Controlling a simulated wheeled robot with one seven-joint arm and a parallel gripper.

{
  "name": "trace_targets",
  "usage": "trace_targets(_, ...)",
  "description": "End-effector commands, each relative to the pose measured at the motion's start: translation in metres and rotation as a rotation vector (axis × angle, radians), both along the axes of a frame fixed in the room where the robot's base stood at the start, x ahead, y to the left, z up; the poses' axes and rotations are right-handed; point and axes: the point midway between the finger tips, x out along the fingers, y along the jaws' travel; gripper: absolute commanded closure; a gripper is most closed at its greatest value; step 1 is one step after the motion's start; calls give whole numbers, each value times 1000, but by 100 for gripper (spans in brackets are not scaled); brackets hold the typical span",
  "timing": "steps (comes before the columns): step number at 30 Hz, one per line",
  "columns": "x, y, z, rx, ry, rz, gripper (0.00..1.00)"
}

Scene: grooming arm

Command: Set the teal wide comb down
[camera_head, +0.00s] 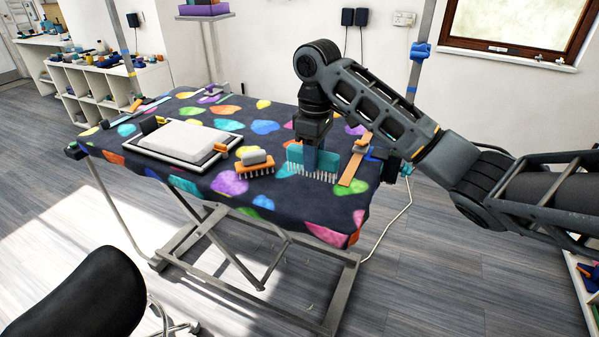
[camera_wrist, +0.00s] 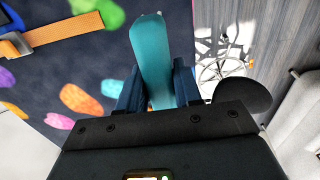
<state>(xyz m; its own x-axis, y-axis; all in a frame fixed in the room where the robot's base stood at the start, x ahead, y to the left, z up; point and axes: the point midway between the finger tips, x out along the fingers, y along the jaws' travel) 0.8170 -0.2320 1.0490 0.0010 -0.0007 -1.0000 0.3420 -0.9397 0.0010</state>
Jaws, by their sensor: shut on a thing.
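The teal wide comb (camera_head: 327,162) is at the front right of the grooming table, teeth pointing down. My gripper (camera_head: 313,152) is shut on its upper edge from above. In the wrist view the teal comb (camera_wrist: 152,60) stands between my two dark fingers (camera_wrist: 157,88). The tooth tips are at or just above the patterned cloth; I cannot tell whether they touch it.
An orange comb with a grey top (camera_head: 255,164) lies left of the teal comb. An orange strap (camera_head: 354,167) lies close on its right. A white tray (camera_head: 180,141) is further left. A dark stool seat (camera_head: 80,295) stands in front. Patterned cloth (camera_head: 228,125) is bare in places behind.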

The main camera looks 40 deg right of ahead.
Motion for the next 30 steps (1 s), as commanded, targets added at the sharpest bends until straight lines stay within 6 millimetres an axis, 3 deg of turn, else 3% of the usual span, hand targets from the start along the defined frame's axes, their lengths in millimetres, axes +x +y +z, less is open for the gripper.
trace_targets(6,38,-10,-31,2,2,0,100)
trace_targets(12,63,-20,-45,0,1,-1,100)
trace_targets(20,70,-23,-50,0,2,-1,100)
trace_targets(30,70,-23,-85,0,1,-1,100)
